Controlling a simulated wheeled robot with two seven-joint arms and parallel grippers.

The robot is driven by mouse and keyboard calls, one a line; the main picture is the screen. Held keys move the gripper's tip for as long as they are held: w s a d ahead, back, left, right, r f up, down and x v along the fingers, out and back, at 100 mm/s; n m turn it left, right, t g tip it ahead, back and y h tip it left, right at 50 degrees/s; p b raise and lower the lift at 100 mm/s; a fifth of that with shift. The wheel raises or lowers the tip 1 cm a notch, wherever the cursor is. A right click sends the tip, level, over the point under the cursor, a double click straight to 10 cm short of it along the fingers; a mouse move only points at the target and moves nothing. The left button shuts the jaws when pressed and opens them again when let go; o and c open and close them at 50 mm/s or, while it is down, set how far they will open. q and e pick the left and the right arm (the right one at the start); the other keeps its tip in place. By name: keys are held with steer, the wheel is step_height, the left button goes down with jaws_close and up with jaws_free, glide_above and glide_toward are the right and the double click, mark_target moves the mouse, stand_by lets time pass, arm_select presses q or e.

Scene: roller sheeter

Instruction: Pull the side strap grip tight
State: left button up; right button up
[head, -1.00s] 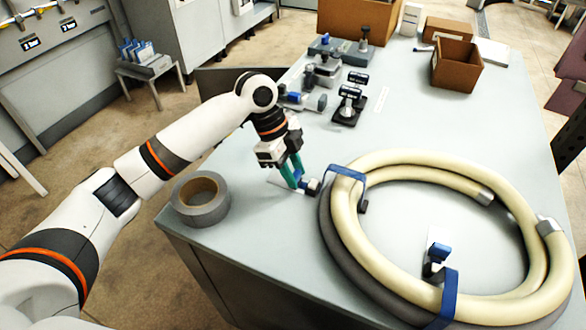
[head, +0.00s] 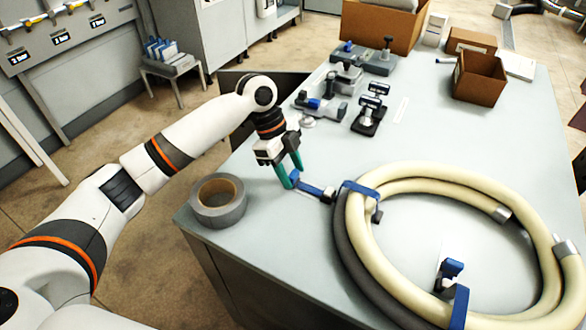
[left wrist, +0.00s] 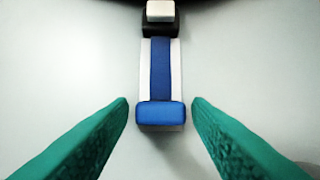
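The side strap's blue grip (left wrist: 160,114) lies at the free end of a short blue strap (left wrist: 160,68), which runs from a black and white buckle (left wrist: 160,16) in the left wrist view. In the head view the strap (head: 312,190) reaches left from the buckle (head: 328,196) on the coiled hose (head: 372,240). My left gripper (head: 292,178) is above the strap's outer end. Its green fingers stand apart on either side of the grip, with gaps visible in the left wrist view. My right gripper is out of view.
A grey tape roll (head: 218,201) stands on the table (head: 290,250) left of my gripper. A second blue strap (head: 459,305) crosses the hose at the front. Clamps (head: 321,106) and a brown box (head: 479,78) stand farther back. The table between is mostly clear.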

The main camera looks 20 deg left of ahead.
arm_select(q)
steer(key=shift+o, duration=0.4)
steer(key=b+v, duration=0.1)
steer(key=v, duration=1.1)
steer(key=shift+b, duration=0.3)
steer(key=shift+f, duration=0.1)
